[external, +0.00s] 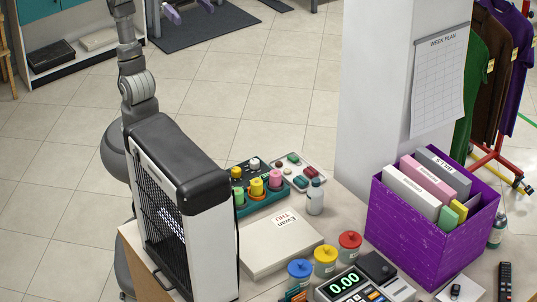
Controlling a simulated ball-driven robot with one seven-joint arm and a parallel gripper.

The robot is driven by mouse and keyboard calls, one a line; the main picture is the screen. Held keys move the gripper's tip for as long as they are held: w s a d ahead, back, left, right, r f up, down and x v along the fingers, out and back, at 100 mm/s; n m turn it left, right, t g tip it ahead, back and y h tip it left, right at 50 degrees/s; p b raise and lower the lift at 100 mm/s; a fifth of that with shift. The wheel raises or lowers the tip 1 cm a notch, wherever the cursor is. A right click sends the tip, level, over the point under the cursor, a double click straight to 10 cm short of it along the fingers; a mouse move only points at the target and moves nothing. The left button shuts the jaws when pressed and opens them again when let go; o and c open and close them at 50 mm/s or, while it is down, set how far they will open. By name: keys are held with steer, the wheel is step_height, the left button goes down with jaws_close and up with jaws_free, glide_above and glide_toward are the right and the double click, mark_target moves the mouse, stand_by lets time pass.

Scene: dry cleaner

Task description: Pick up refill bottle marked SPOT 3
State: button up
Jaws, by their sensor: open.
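A small white bottle with a grey-blue cap (315,197) stands upright on the table, right of the dark green spool tray. Another bottle (497,230) stands beside the purple box's right side, partly hidden by it. No SPOT 3 marking is legible on either, so I cannot tell which is the refill bottle. My arm rises at the left and leaves the top of the picture. My gripper is not in view.
A tall black-and-white appliance (190,190) stands at the table's left edge. The green tray (262,200), a white box (280,243), colored-lid jars (325,258), a register (352,290) and the purple box (418,235) crowd the table. A white pillar (372,90) rises behind.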

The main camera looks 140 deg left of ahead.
steer(key=shift+s+d+r, duration=0.3)
steer(key=shift+s+r, duration=0.2)
steer(key=shift+s, duration=0.05)
steer(key=shift+c, duration=0.3)
steer(key=shift+w, duration=0.15)
